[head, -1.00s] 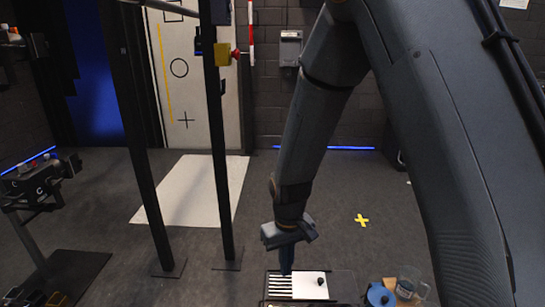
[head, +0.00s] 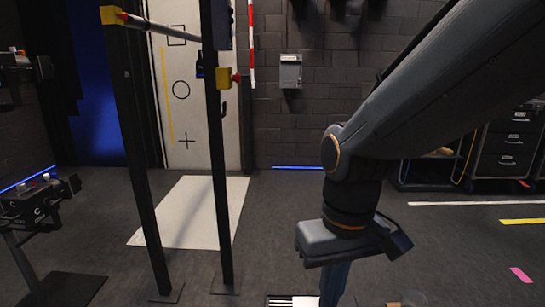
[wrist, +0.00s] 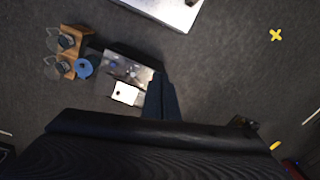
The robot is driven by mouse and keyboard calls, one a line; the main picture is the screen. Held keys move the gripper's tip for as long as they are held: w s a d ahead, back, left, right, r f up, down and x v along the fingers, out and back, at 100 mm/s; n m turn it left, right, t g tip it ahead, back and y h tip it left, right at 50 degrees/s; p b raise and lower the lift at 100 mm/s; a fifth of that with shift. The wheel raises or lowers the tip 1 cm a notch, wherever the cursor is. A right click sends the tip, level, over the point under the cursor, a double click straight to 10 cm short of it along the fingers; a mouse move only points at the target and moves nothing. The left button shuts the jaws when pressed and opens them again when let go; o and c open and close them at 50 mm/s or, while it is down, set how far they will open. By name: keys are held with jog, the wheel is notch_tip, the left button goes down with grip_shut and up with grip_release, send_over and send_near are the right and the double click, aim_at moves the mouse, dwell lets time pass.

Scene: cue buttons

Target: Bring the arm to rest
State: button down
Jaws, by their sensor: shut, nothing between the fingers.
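My gripper (head: 334,284) points down at the end of my arm in the head view, in the lower middle of the picture. Its fingers are together with nothing between them. In the wrist view the closed fingers (wrist: 161,97) show as a dark blue shape over the grey floor. The gripper hangs high above a small panel (wrist: 131,68) with a white plate (wrist: 125,93) on it. The fingers look apart from the panel. In the head view only the top edge of the panel shows at the bottom.
A camera-like device (head: 40,200) is at far left. In the wrist view, a blue-lidded pot (wrist: 84,67) and glass jars stand by a wooden stand (wrist: 72,42). Dark drawer cabinets (head: 507,150) stand at right.

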jog(key=s+d+r+m+p, duration=0.1)
jog(key=d+r+m+p, duration=0.2)
jog(key=d+r+p, duration=0.7)
jog(key=r+p, duration=0.1)
jog(key=p, duration=0.7)
jog(key=shift+s+h+p, duration=0.3)
jog(key=shift+s, duration=0.05)
